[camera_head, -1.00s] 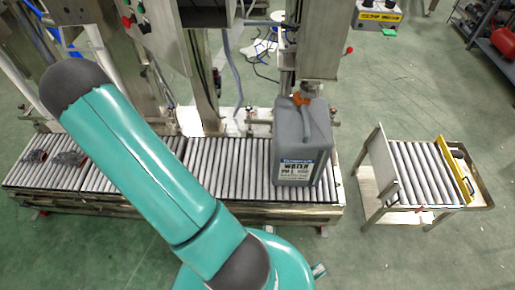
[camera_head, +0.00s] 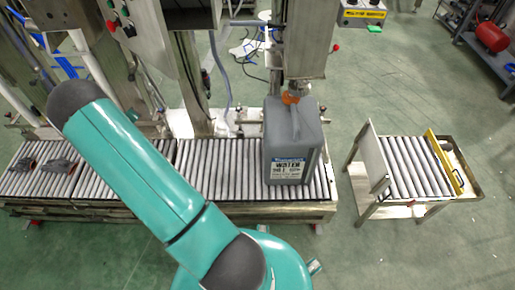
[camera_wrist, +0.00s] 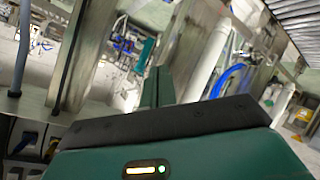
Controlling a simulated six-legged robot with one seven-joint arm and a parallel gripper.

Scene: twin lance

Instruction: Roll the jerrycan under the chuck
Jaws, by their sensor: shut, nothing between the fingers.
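The grey jerrycan (camera_head: 292,145) with a white "WATER" label stands upright on the roller conveyor (camera_head: 220,165), near its right end. Its orange cap (camera_head: 290,98) is at the top. A metal chuck (camera_head: 298,86) hangs from the right-hand column just above the cap; whether they touch I cannot tell. My gripper (camera_wrist: 158,88) shows in the wrist view with its green fingers shut and empty, pointing at frames and cables. The jerrycan does not show in the wrist view. The head view shows my teal arm but not my gripper.
Dark small parts (camera_head: 58,165) lie on the conveyor's left end. A separate roller cart (camera_head: 415,168) with a yellow bar stands to the right, across a gap of green floor. A control box (camera_head: 175,12) and columns rise behind the conveyor. Rollers (camera_wrist: 298,15) show in the wrist view.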

